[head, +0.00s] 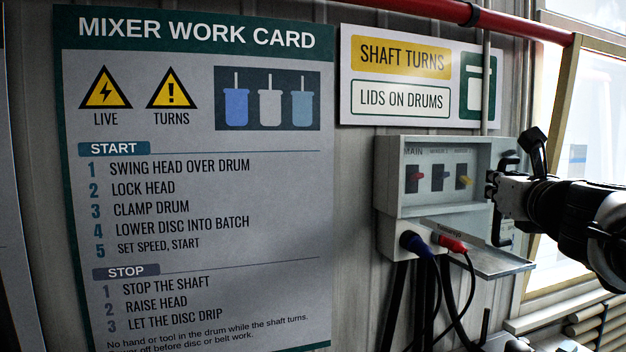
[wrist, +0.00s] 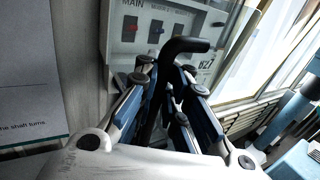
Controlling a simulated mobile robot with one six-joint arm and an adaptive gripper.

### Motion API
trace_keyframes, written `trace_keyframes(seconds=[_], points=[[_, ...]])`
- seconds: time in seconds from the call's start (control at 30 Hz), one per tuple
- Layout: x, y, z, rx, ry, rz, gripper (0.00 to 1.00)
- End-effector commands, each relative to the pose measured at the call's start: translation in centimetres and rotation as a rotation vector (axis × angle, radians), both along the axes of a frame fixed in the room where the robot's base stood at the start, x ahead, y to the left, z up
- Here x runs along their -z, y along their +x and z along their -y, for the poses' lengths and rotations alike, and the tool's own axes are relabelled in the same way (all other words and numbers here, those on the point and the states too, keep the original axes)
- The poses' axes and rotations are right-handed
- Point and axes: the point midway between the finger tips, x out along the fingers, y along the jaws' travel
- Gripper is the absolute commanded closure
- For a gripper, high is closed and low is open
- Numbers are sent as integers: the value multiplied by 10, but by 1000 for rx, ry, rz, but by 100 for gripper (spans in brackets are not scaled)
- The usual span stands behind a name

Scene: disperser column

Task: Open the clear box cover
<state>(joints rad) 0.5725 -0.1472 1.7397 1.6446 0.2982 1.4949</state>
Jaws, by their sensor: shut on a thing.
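The grey wall box (head: 387,205) has a row of switches behind what looks like a clear cover (head: 438,168). The cover's edges are hard to make out, and I cannot tell whether it stands slightly away from the box. A black bent handle (head: 499,232) is at the box's right side; in the wrist view the handle (wrist: 186,46) rises between my fingers, its top bent right. My gripper (head: 494,189) reaches in from the right and is shut on this handle; the wrist view shows its fingers (wrist: 165,72) around it. The handle's lower part is partly hidden.
Below the switches, blue and red plugs (head: 452,244) sit in sockets with dark cables hanging down. A grey flap (head: 495,262) juts out beneath the handle. A red pipe (head: 510,27) runs above. A window (head: 585,130) is at the right, behind my arm.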

Motion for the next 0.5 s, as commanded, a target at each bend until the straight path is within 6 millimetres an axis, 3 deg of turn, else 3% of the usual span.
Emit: trace_keyframes(seconds=[0.27, 0.3, 0.5], points=[[2, 0, 1, 4, -3, -4, 100], [2, 0, 1, 4, -3, -4, 89], [1, 0, 1, 2, -1, -2, 76]])
